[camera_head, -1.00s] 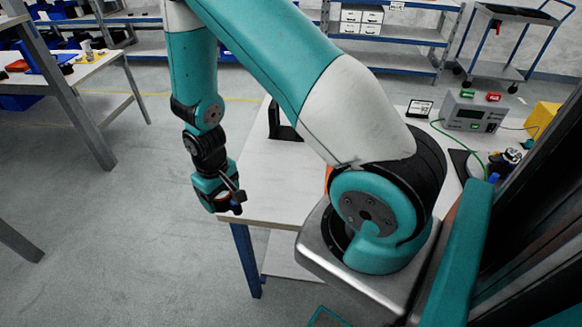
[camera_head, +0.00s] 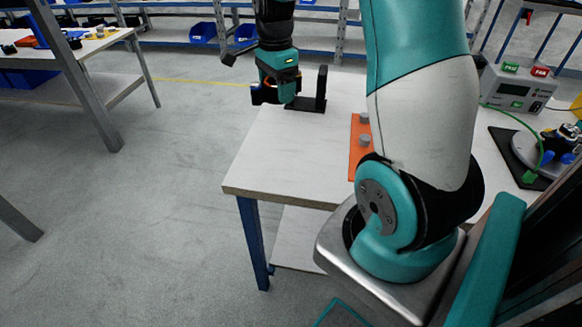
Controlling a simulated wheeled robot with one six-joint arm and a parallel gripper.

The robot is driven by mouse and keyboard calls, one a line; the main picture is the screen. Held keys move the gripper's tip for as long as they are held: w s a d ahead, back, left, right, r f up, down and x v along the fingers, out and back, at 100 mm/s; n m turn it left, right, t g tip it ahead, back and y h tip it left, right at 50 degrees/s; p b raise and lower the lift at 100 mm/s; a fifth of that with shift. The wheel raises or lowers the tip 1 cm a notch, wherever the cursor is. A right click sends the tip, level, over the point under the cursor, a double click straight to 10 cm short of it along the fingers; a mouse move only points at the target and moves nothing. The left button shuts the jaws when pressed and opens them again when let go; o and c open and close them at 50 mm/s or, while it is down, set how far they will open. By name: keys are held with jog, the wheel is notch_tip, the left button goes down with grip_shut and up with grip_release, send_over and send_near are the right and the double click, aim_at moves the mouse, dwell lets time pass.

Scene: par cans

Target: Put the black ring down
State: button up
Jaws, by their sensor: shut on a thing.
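My gripper (camera_head: 270,92) hangs at the far left corner of the white table (camera_head: 290,160), just left of a black upright stand (camera_head: 321,88) with a flat base. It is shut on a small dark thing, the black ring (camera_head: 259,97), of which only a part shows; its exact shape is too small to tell. The ring is about level with the table's far left edge in the picture. I cannot tell whether it touches anything below.
An orange plate (camera_head: 357,160) with grey round pieces lies on the table, partly behind my arm. A grey test box (camera_head: 515,85) and a round device on a black mat (camera_head: 515,150) stand at the right. The table's front left part is bare.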

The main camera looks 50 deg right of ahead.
aim_at(291, 154)
jog(key=d+f+m+b, duration=0.1)
jog(key=f, duration=0.5)
jog(key=s+f+m+b, duration=0.1)
jog(key=f+m, duration=0.1)
jog(key=f, duration=0.4)
jog(key=s+d+f+m+b, duration=0.1)
jog(key=f, duration=0.5)
jog(key=shift+d, duration=0.35)
jog(key=shift+f, duration=0.1)
jog(key=shift+f, duration=0.15)
jog(key=o, duration=0.9)
